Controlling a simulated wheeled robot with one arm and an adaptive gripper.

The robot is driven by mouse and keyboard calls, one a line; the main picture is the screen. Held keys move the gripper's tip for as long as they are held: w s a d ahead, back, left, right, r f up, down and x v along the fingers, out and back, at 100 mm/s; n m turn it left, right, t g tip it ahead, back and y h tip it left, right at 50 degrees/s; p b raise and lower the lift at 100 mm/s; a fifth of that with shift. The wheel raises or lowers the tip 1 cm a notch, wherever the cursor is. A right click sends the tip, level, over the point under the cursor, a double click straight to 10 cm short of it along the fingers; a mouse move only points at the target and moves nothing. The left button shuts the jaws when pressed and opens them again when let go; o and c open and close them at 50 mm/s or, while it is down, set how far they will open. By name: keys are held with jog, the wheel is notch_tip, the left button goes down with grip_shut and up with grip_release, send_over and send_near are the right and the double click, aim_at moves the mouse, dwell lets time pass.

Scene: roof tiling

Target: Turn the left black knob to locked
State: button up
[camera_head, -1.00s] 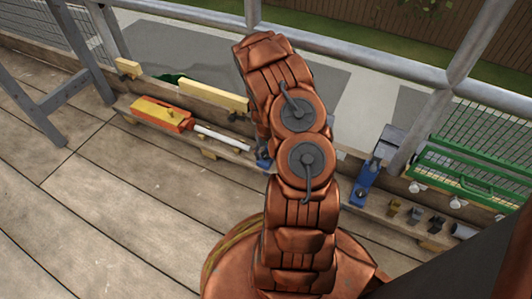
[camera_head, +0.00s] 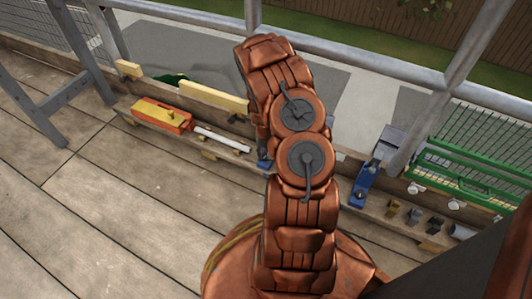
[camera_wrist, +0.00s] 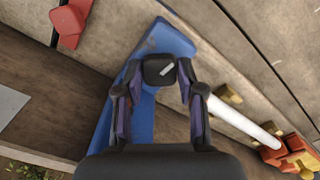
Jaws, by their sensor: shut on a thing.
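The left black knob (camera_wrist: 160,70) shows in the wrist view, with a pale line mark that slants across its top. It sits on a blue tool body (camera_wrist: 150,115). My gripper (camera_wrist: 160,80) has one finger on each side of the knob and is shut on it. In the head view my arm hides the gripper and the knob; only a bit of blue (camera_head: 263,163) shows beside the arm.
An orange and yellow tool (camera_head: 163,114) with a white tube (camera_head: 222,139) lies to the left on the plank shelf. A green rack (camera_head: 470,160) and several small metal pieces (camera_head: 413,217) are at the right. A metal railing (camera_head: 360,62) runs behind. The plank floor (camera_head: 130,210) is clear.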

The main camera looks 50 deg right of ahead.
jog(key=shift+r+m+p, duration=0.2)
jog(key=shift+m+p, duration=0.55)
jog(key=shift+m, duration=0.45)
jog(key=m+p, duration=0.1)
jog(key=m, duration=0.3)
jog(key=shift+f+m, duration=0.15)
jog(key=shift+m, duration=0.15)
jog(key=m, duration=0.3)
jog(key=shift+m, duration=0.3)
jog(key=m, duration=0.4)
jog(key=shift+d+m, duration=0.1)
jog(key=shift+m, duration=0.2)
jog(key=m, duration=0.3)
jog(key=shift+m, duration=0.3)
jog(key=m+b, duration=0.1)
jog(key=m, duration=0.2)
jog(key=shift+m, duration=0.3)
jog(key=m, duration=0.3)
jog(key=shift+m+b, duration=0.3)
jog(key=shift+b, duration=0.05)
jog(key=shift+m+b, duration=0.35)
jog(key=shift+m, duration=1.65)
